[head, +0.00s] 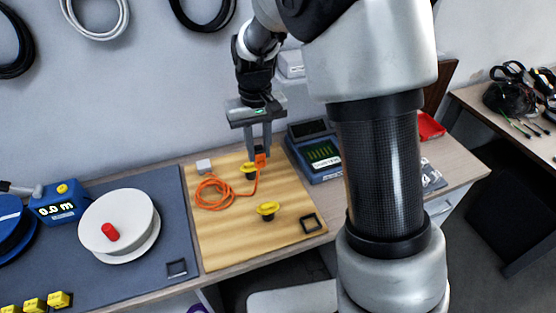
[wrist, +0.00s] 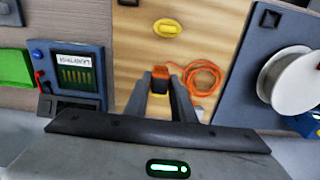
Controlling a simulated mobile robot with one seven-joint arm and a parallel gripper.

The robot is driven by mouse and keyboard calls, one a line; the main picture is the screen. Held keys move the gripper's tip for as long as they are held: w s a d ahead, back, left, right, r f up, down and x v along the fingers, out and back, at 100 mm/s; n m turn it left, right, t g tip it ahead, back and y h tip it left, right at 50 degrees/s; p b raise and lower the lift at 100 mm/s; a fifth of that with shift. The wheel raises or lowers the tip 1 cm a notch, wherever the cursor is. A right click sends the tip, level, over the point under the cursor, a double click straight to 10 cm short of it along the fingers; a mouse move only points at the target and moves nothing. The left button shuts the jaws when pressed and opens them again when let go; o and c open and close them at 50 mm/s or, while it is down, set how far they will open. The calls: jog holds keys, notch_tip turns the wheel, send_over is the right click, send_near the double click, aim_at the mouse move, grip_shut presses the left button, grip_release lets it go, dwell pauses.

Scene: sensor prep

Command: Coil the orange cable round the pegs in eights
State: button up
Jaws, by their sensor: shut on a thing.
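The orange cable (head: 213,194) lies in a loose coil on the left part of the wooden board (head: 222,245), with a strand running right and up to my gripper. It also shows in the wrist view (wrist: 207,76). My gripper (head: 261,154) points down and is shut on the orange end block (wrist: 160,72) of the cable, just above the board. The far yellow-topped peg (head: 248,170) is close beside the gripper, to its left, partly covered by the strand. The near yellow-topped peg (head: 267,210) stands clear with no cable round it. It also shows in the wrist view (wrist: 168,27).
A blue tester (head: 328,172) stands right of the board. A white spool (head: 135,215) and blue meter (head: 58,204) stand on a dark mat to the left.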

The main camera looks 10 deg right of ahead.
aim_at(257, 164)
jog(key=shift+w+a+r, duration=0.1)
jog(key=shift+a+r, duration=0.1)
jog(key=shift+a, duration=0.25)
jog(key=shift+f+b, duration=2.25)
jog(key=shift+f, duration=0.7)
jog(key=shift+d, duration=0.1)
